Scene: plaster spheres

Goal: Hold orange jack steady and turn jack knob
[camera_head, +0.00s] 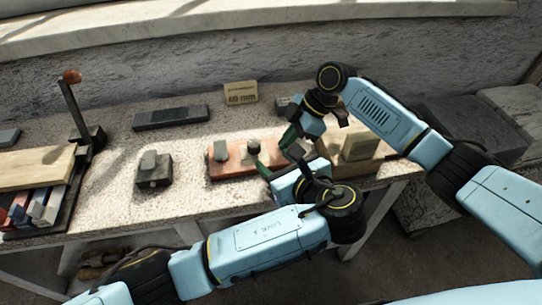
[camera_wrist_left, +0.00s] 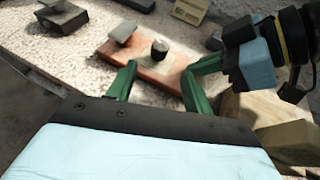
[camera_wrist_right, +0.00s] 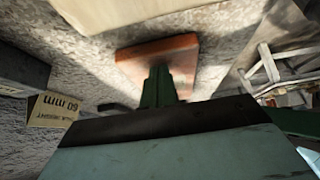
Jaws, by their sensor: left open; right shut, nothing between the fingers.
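The orange jack (camera_head: 228,168) is a flat orange base on the stone-topped bench. A grey block (camera_head: 219,151) stands near its left end, and a dark round knob (camera_head: 253,146) stands further right. My left gripper (camera_head: 262,174) is open at the front right of the jack. In the left wrist view, its green fingers (camera_wrist_left: 158,68) are spread at the near side of the base (camera_wrist_left: 148,66), with the knob (camera_wrist_left: 159,48) beyond them. My right gripper (camera_head: 287,138) is shut and empty, just right of the knob. The orange base shows ahead of its fingers in the right wrist view (camera_wrist_right: 172,52).
A dark block with a grey top (camera_head: 153,173) stands left of the jack. A long dark bar (camera_head: 171,117) and a "60 mm" box (camera_head: 240,93) lie behind. A wooden block (camera_head: 361,145) is at the right. A lever-handled device (camera_head: 73,110) stands at the left.

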